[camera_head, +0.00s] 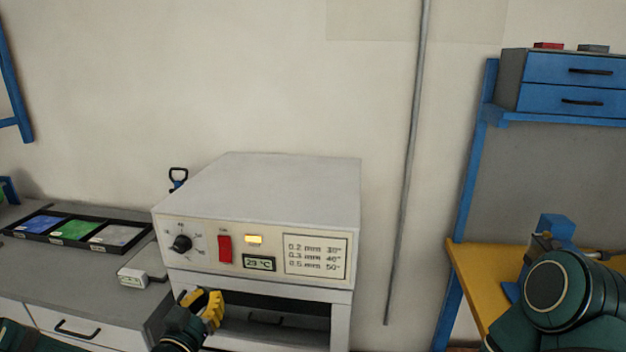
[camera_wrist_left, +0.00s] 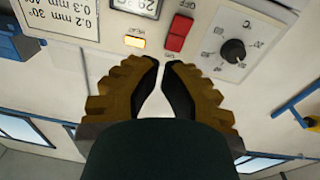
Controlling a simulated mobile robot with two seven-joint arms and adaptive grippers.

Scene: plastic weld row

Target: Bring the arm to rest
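My left arm reaches in from the bottom left in the head view. Its yellow-and-black gripper (camera_head: 203,303) is at the front of a white oven (camera_head: 285,180), below the control panel and before the left side of the dark opening (camera_head: 270,305). In the left wrist view the two fingers (camera_wrist_left: 161,64) come close at the tips, with a narrow gap and nothing between them. The panel's red switch (camera_wrist_left: 179,33) and dial (camera_wrist_left: 233,51) show beyond. My right arm is at the lower right; its gripper cannot be made out.
A grey bench (camera_head: 85,268) at left carries a black tray (camera_head: 12,235) of blue, green and grey pieces and a small white device (camera_head: 132,279). A yellow-topped table (camera_head: 465,262) stands at right, under blue drawers (camera_head: 575,70). The panel's yellow lamp (camera_head: 253,239) is lit.

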